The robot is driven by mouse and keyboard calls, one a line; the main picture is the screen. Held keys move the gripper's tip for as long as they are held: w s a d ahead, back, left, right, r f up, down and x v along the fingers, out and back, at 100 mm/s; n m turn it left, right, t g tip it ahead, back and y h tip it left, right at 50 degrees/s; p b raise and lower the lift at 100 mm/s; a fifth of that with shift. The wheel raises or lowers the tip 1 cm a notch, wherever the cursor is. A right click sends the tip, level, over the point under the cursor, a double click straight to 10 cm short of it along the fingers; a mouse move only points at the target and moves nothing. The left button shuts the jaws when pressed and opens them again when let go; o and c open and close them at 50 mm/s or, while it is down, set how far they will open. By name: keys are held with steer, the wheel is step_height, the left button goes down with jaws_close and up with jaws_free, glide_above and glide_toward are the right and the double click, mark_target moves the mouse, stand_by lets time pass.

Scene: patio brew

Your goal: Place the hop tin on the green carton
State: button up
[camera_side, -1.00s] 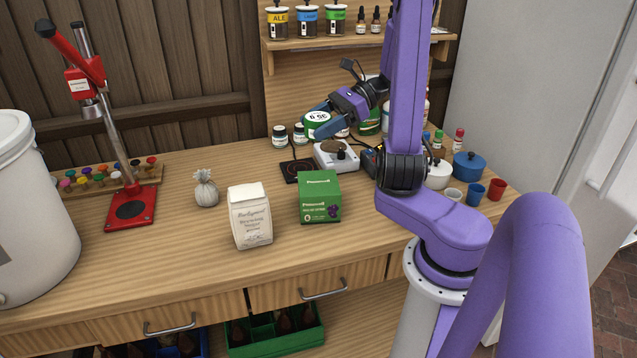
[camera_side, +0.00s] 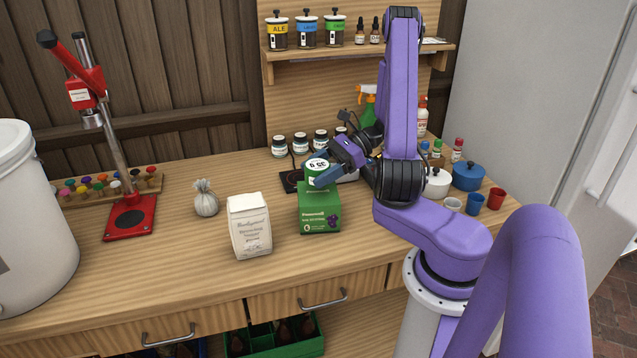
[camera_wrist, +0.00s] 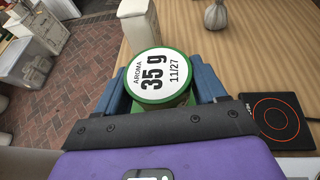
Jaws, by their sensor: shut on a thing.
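The hop tin (camera_side: 317,169) is green with a white lid. In the wrist view the tin (camera_wrist: 160,76) shows its lid, marked AROMA 35 g, between the blue fingers. My gripper (camera_side: 326,170) is shut on it. The green carton (camera_side: 319,212), with a grape picture on its front, stands upright on the bench. In the side view the tin is at the carton's top, toward its back edge. I cannot tell whether the tin touches the carton. In the wrist view the carton is mostly hidden under the tin.
A white paper bag (camera_side: 249,226) stands just left of the carton, with a small grey tied sack (camera_side: 206,200) farther left. A black scale (camera_wrist: 273,121) lies behind the carton. Several jars (camera_side: 300,143) line the bench's back. The bench front is clear.

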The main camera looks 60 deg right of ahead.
steer(key=shift+f, duration=1.65)
steer(key=shift+f, duration=0.15)
steer(key=o, duration=1)
steer(key=shift+o, duration=0.2)
